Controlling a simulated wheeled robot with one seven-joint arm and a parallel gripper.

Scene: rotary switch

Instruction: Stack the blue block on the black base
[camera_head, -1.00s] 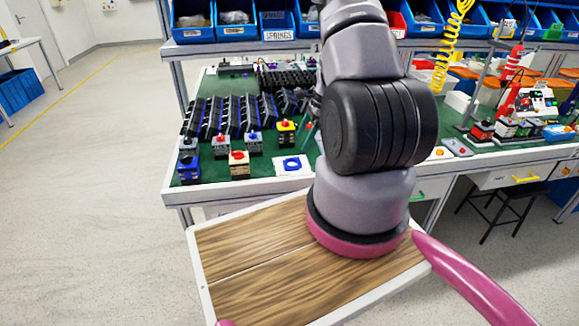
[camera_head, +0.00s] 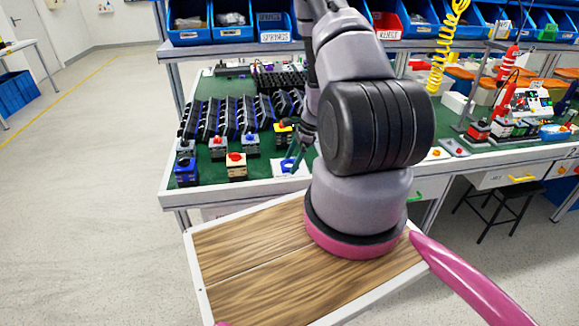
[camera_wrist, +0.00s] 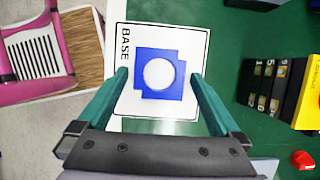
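A flat-looking blue piece (camera_wrist: 160,74) with a white round centre lies on a white card (camera_wrist: 125,85) marked BASE. I cannot tell whether its centre is a hole or a white disc. My gripper (camera_wrist: 159,75) is open, with one green finger on each side of the blue piece in the wrist view. The fingers look apart from it; their height above it is unclear. In the head view the card (camera_head: 279,173) lies at the table's front edge, with my gripper above it. I cannot pick out a black base for certain.
Several small switch blocks stand left of the card, including a blue one (camera_head: 186,173) and a beige one with a red knob (camera_head: 236,167). A black and yellow block (camera_wrist: 307,95) stands to the right in the wrist view. Black racks (camera_head: 225,118) are behind.

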